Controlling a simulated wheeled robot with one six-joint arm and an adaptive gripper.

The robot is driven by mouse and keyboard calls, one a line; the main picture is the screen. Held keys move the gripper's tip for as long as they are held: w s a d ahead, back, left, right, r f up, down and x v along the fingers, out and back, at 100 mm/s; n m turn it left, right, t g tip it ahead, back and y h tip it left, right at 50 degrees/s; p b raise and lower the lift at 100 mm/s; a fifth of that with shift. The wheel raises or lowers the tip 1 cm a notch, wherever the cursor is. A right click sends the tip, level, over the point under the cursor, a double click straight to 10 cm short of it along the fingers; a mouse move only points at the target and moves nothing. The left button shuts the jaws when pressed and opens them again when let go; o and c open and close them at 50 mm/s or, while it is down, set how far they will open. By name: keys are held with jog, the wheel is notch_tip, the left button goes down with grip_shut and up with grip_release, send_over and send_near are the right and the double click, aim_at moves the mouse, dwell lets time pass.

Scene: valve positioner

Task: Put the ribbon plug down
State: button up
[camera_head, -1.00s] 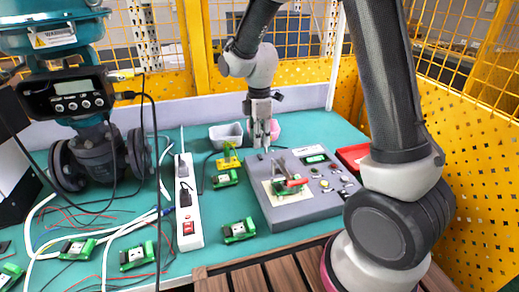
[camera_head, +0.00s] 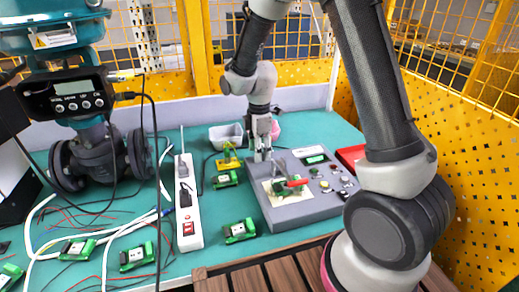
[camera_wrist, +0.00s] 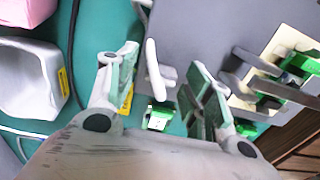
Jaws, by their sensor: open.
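My gripper (camera_head: 262,150) is open, low over the left rear edge of the grey test box (camera_head: 300,212). In the wrist view its two green-padded fingers (camera_wrist: 162,76) stand apart. A pale, curved strip with a whitish end, which looks like the ribbon plug (camera_wrist: 153,72), lies between the fingers against the box's edge, with gaps to both pads. I cannot tell exactly what its lower end touches. In the head view the plug is too small to make out by the fingers.
A green module (camera_wrist: 158,118) lies just below the fingers in the wrist view. A grey bin (camera_head: 226,136) and a pink container (camera_head: 274,130) stand behind. A white power strip (camera_head: 187,205) lies left. A red tray (camera_head: 350,156) is right of the box.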

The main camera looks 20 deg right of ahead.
jog(key=s+d+r+m+t, duration=0.1)
jog(key=s+d+r+m, duration=0.15)
jog(key=r, duration=0.55)
jog(key=s+d+r+m, duration=0.2)
jog(key=d+r, duration=0.1)
jog(key=r, duration=0.4)
jog(key=s+d+r+m+t, duration=0.1)
jog(key=s+d+r+m, duration=0.1)
jog(key=s, duration=0.5)
jog(key=s+d+r+m+t, duration=0.1)
jog(key=s+d+r+m, duration=0.2)
jog(key=s+m, duration=0.3)
jog(key=s+d+r+m+t, duration=0.1)
jog(key=s+d+r+m, duration=0.2)
jog(key=s, duration=0.4)
jog(key=shift+s+d+r+m, duration=0.3)
jog(key=shift+d+m, duration=0.45)
jog(key=shift+m, duration=0.5)
jog(key=shift+o, duration=0.5)
